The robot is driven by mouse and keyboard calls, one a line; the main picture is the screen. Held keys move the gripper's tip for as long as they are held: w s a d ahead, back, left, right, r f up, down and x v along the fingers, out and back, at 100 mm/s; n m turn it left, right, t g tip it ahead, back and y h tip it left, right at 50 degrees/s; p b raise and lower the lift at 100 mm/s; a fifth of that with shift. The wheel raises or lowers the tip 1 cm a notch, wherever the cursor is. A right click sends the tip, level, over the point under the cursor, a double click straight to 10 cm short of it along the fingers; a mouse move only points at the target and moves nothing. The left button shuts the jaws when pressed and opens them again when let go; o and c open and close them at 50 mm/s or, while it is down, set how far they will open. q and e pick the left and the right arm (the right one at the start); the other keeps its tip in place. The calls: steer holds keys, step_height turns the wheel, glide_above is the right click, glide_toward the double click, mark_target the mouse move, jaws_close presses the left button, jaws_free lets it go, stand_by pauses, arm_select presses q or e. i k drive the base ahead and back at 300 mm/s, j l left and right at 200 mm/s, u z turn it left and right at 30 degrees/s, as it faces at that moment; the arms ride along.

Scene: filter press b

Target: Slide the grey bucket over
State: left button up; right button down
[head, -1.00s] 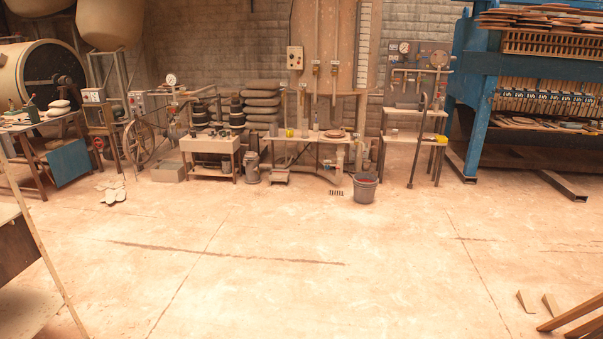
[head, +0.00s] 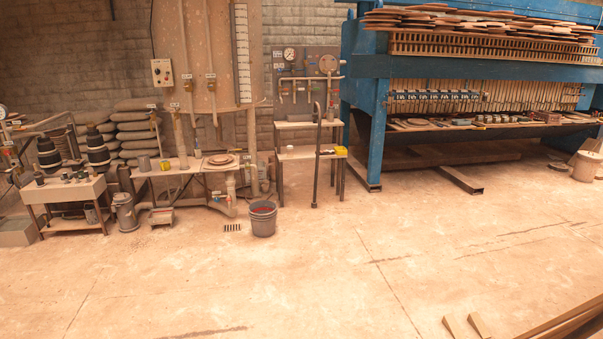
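The grey bucket (head: 263,219) stands upright on the floor left of the picture's middle, in front of the pipework. Something red shows inside its rim. It is well ahead of me, with open floor between. Neither of my grippers is in the head view.
A floor drain (head: 232,228) lies left of the bucket. A low bench (head: 193,166) with pipes stands behind it, and a small shelf stand (head: 310,153) to its right. The blue filter press (head: 376,120) fills the back right. Timber pieces (head: 565,322) lie at bottom right. The middle floor is clear.

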mark_target(263, 219)
steer(key=i+z, duration=0.1)
steer(key=i, duration=2.25)
steer(key=i+u, duration=0.1)
steer(key=i, duration=0.9)
steer(key=i+l+u, duration=0.1)
steer(key=i, duration=0.85)
steer(key=i+l+u, duration=0.25)
steer(key=i+u, duration=0.15)
steer(key=i, duration=0.15)
steer(key=i+l+u, duration=0.45)
steer(key=i+j, duration=0.05)
steer(key=i, duration=0.05)
